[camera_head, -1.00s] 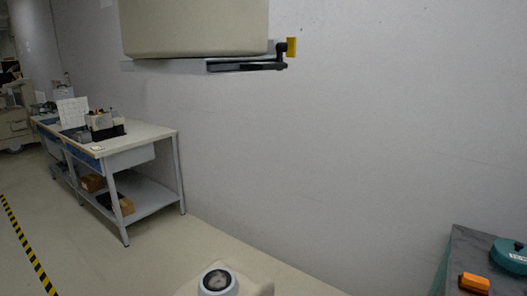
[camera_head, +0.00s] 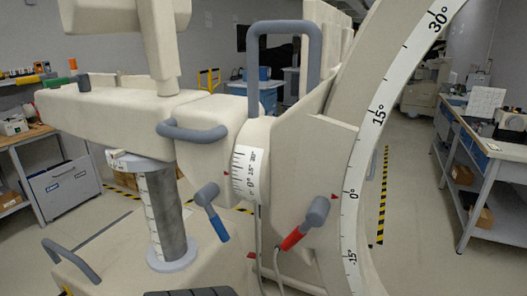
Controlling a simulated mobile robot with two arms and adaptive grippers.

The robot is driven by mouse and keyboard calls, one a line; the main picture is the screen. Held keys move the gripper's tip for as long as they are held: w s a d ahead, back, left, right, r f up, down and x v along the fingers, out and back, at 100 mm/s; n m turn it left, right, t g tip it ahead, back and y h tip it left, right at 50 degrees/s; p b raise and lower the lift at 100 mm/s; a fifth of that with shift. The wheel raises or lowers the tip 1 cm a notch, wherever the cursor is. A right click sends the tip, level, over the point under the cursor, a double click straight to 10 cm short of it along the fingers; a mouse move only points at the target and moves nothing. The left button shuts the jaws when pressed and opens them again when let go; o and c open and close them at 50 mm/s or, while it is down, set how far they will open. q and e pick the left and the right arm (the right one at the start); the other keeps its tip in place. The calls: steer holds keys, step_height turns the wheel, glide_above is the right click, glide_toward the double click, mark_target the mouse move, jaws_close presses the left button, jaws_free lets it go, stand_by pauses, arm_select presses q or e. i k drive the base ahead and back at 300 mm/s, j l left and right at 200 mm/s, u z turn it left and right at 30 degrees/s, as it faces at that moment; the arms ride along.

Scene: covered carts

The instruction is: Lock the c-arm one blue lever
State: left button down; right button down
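The C-arm machine fills the middle of the view, with a cream body (camera_head: 110,112) and a large curved arc (camera_head: 364,150) marked in degrees. A blue lever (camera_head: 214,212) with a grey hub hangs from the body below the small angle scale (camera_head: 246,172). Its blue tip points down and slightly right. A red lever (camera_head: 303,224) with a grey hub is to its right, beside the arc, its red tip pointing down-left. Neither of my grippers is in view.
A grey handle loop (camera_head: 284,28) stands above the body and a grey bar handle (camera_head: 192,132) sticks out in front. A grey column (camera_head: 166,215) rises from the base. Workbenches stand at left (camera_head: 22,135) and right (camera_head: 500,150). Open floor (camera_head: 415,215) lies right of the arc.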

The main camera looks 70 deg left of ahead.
mark_target(203, 199)
steer(key=u, duration=1.85)
